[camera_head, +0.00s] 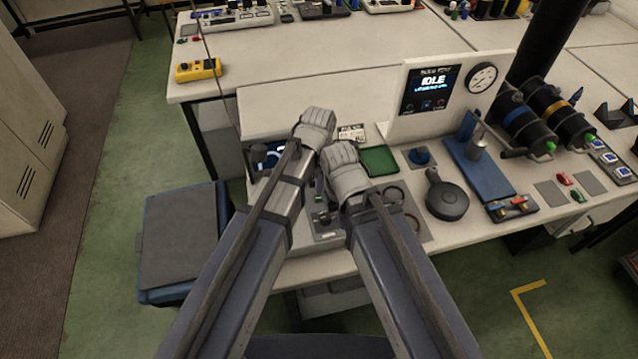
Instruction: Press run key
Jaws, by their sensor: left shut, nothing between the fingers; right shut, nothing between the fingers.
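A dark control panel (430,90) on a white upright housing shows the word IDLE, with small coloured keys (427,105) below its text. Their labels are too small to read, so I cannot tell which is the run key. My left gripper (318,119) is shut and empty, over the bench to the left of the panel. My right gripper (342,157) is shut and empty, just below and right of the left one. Both are well apart from the panel. They and my arms hide part of the bench under them.
A round gauge (482,78) sits right of the panel. A stool (180,235) is at the left.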

